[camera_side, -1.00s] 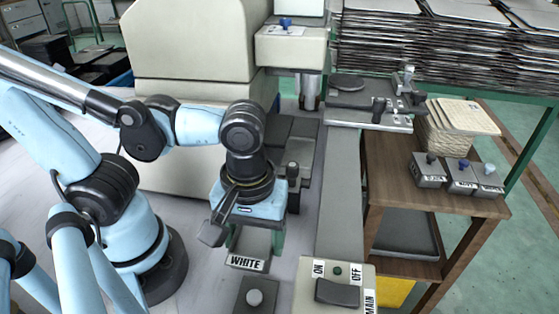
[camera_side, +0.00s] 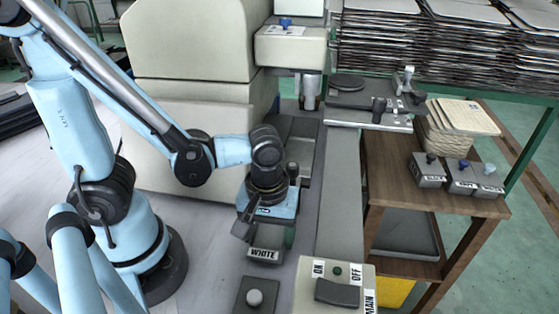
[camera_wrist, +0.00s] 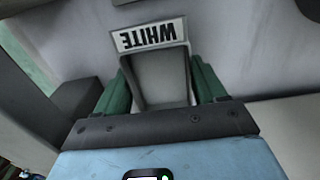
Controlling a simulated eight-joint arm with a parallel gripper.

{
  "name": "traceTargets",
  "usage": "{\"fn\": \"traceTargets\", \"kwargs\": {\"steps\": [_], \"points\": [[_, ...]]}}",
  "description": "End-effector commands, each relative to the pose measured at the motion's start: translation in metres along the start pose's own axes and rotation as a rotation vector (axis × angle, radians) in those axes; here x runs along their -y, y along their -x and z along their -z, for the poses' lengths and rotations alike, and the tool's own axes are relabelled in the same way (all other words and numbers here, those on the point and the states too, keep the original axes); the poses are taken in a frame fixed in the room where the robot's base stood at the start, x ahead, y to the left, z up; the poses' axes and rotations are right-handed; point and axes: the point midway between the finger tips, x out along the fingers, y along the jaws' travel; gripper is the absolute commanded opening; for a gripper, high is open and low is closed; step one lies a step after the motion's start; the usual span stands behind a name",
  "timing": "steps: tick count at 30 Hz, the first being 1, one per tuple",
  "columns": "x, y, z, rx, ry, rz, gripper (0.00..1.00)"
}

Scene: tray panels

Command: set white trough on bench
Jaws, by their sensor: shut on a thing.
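The white trough (camera_side: 265,255) is a small grey box with a "WHITE" label on its front. It also shows in the wrist view (camera_wrist: 160,82), label upside down at the top. My gripper (camera_side: 268,238) is shut on it, its green fingers (camera_wrist: 205,80) on either side. The trough is left of the long grey rail; whether it touches the light surface below cannot be told. A wooden bench (camera_side: 385,150) stands on the right.
A grey box with a pale knob (camera_side: 254,298) and an ON/OFF switch box (camera_side: 335,291) stand in front. The grey rail (camera_side: 340,195) lies between my gripper and the wooden bench. A cream machine (camera_side: 195,100) stands behind. A basket with cards (camera_side: 450,130) is on the bench.

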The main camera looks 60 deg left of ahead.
Motion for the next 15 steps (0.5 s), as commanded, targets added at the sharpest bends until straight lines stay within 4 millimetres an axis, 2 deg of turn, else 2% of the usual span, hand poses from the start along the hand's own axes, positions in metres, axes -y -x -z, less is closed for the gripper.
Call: {"fn": "traceTargets", "kwargs": {"steps": [5,15], "points": [[0.0001,-0.0085,-0.0002,0.000,0.000,0.000,0.29],[0.0004,-0.0099,-0.0003,0.000,0.000,0.000,0.29]]}}
